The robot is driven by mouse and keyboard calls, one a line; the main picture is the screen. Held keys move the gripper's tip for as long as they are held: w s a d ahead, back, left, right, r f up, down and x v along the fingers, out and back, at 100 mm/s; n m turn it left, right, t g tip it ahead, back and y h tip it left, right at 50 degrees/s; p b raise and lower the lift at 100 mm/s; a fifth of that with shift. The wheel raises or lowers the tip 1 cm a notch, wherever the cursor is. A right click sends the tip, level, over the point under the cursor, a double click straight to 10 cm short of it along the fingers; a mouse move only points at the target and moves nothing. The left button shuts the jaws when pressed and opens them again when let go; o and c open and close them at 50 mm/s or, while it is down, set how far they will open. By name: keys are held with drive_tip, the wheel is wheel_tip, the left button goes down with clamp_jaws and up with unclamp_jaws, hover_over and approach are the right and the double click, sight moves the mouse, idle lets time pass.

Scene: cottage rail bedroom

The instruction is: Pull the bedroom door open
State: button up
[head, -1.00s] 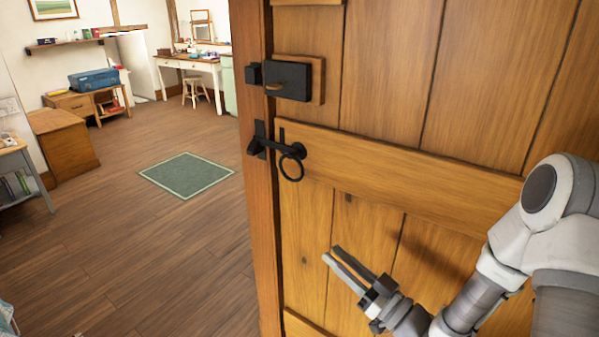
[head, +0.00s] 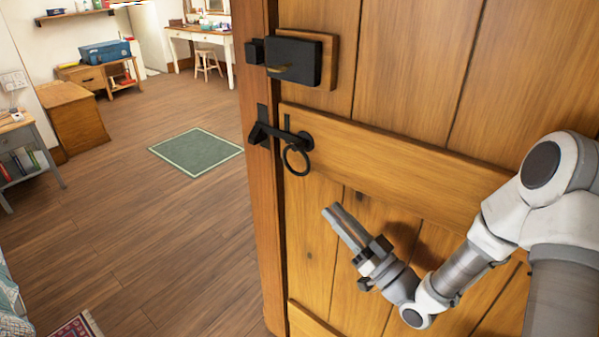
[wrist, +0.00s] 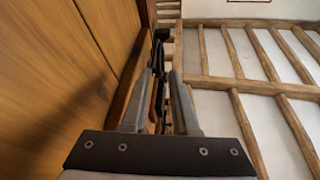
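The bedroom door (head: 400,75) is wooden planks with a cross rail and fills the right of the head view; it also shows at left in the wrist view (wrist: 55,60). Its edge sits against a wooden post (head: 262,230), with no visible gap. A black latch with a hanging ring handle (head: 297,171) is on the rail, below a black box lock (head: 294,62). My gripper (head: 333,212) is in front of the door, below and right of the ring, apart from it. In the wrist view, the fingers (wrist: 162,75) are apart and empty, with black door hardware beyond them.
Left of the post is open wooden floor (head: 130,235) with a green rug (head: 197,152). Farther back are a wooden cabinet (head: 75,118), a white desk (head: 200,38) and a stool (head: 208,62). A grey shelf unit (head: 30,165) stands at the left edge.

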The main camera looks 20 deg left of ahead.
sight(299, 174)
drive_tip(key=x, duration=1.2)
drive_tip(key=shift+w+a+r, duration=0.15)
drive_tip(key=shift+a, duration=0.1)
clamp_jaws()
idle(0.8)
